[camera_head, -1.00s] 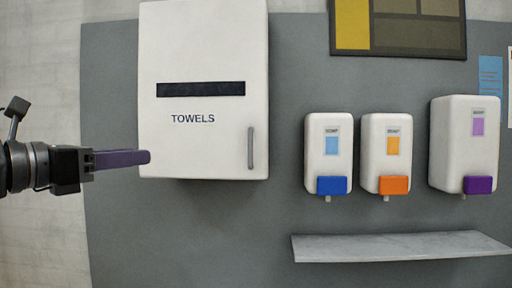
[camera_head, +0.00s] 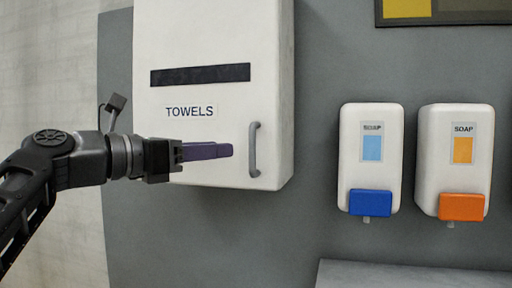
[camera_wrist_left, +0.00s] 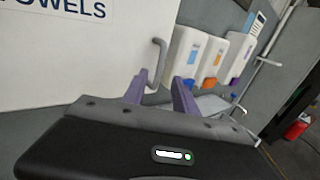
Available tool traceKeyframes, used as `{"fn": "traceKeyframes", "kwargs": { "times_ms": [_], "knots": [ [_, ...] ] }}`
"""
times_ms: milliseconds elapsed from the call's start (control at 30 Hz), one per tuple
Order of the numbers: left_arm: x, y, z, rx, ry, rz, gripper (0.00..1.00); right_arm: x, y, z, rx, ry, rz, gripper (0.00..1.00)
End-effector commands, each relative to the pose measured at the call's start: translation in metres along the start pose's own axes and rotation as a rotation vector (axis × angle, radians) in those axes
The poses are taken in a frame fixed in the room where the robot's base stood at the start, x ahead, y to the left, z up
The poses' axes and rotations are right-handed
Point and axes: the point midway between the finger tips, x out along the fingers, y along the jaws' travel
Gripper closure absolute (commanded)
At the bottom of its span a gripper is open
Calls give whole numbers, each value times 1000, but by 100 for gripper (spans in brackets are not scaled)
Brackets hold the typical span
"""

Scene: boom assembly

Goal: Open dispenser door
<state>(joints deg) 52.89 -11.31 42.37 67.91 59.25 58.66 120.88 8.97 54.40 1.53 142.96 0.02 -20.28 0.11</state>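The towel dispenser (camera_head: 213,40) is a white wall box marked TOWELS, with a dark slot across its front. Its door looks shut. A grey vertical handle (camera_head: 254,149) sits low on the door's right side. My left gripper (camera_head: 228,150) is in front of the lower door, its fingertips pointing right, a little left of the handle in the head view. In the left wrist view its two purple fingers (camera_wrist_left: 160,85) are apart and empty, with the handle (camera_wrist_left: 158,62) beyond and between them. I cannot tell the exact depth gap. My right gripper is not in view.
To the right hang a soap dispenser with a blue lever (camera_head: 371,150) and one with an orange lever (camera_head: 455,150). A grey shelf (camera_head: 400,275) juts out below them. A framed board (camera_head: 450,10) hangs above. The left wrist view shows a red object (camera_wrist_left: 297,128) at the far right.

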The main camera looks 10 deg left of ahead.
Motion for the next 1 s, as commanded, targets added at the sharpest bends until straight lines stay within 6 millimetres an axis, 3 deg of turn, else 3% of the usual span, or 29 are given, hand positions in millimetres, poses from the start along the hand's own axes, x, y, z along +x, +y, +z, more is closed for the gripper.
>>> {"fn": "traceKeyframes", "kwargs": {
  "times_ms": [267,700,1000],
  "knots": [
    [5,0,1,-1,0,-1,66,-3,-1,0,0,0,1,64],
    [65,1,4,-4,1,-3,66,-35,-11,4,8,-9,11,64],
    [79,0,0,0,0,0,66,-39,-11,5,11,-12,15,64]
  ]
}}
